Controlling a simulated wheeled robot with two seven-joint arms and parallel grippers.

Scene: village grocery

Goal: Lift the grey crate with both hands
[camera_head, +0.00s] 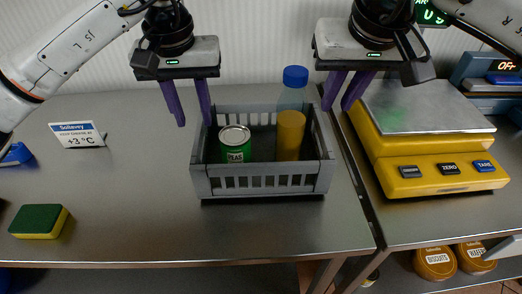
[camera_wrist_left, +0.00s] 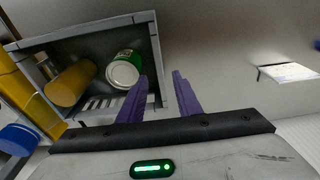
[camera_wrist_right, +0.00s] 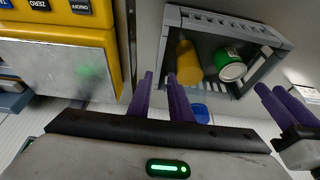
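The grey crate (camera_head: 263,182) stands upright on the metal counter, with slatted sides. It holds a green can of peas (camera_head: 235,146) and a bottle of orange juice with a blue cap (camera_head: 290,136). My left gripper (camera_head: 193,122) is open above the crate's left wall; in the left wrist view its fingers (camera_wrist_left: 163,92) appear beside the crate's end wall (camera_wrist_left: 157,62). My right gripper (camera_head: 336,107) is open near the crate's upper right corner; in the right wrist view its fingers (camera_wrist_right: 158,90) show near the crate wall (camera_wrist_right: 168,40). Whether either touches the crate is unclear.
A yellow scale (camera_head: 425,140) stands close to the crate's right. The counter in front of the crate is clear. Jars (camera_head: 435,262) sit on a lower shelf.

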